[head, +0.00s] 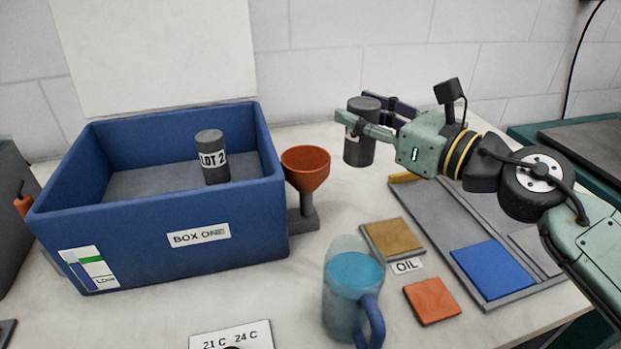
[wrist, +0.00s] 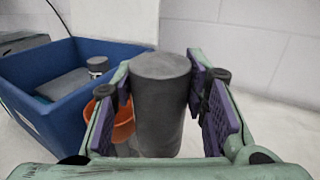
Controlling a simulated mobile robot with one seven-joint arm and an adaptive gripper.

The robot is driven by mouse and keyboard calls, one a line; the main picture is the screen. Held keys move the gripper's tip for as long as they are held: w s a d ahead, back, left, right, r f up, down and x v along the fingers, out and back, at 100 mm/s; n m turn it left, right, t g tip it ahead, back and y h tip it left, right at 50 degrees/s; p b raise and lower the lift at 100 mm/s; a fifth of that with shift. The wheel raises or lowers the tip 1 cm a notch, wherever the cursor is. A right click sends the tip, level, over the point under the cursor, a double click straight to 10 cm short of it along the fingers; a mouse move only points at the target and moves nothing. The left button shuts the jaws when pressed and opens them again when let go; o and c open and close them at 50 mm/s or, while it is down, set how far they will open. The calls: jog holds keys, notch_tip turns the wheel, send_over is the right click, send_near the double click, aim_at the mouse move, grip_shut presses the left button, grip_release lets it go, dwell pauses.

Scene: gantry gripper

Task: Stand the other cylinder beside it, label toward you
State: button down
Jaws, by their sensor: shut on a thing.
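One dark grey cylinder (head: 212,160) stands upright inside the blue box (head: 150,275), its white label reading LOT 2 facing my head camera. It also shows small in the wrist view (wrist: 97,68). My gripper (head: 368,125) is shut on the other dark grey cylinder (head: 359,151), held upright to the right of the box and the funnel. Part of a white label shows at that cylinder's left edge in the head view; the rest is hidden by a finger or turned away. In the wrist view the held cylinder (wrist: 160,105) sits between both purple pads, with no label visible.
An orange funnel (head: 306,165) on a grey stand is close against the box's right wall. A jug of blue liquid (head: 352,290) stands in front. Coloured tiles (head: 490,270) lie at the right. The box floor has free room around the standing cylinder.

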notch_tip(320, 180, down, 12)
jog(key=shift+f+p, duration=0.1)
jog(key=shift+p, duration=0.6)
jog(key=p+x, duration=0.2)
jog(key=x, duration=0.2)
jog(key=shift+a, duration=0.2)
jog(key=shift+d+f, duration=0.1)
jog(key=shift+f, duration=0.65)
jog(key=shift+f, duration=0.2)
jog(key=c, duration=1.2)
grip_release()
jog(key=shift+c, duration=0.2)
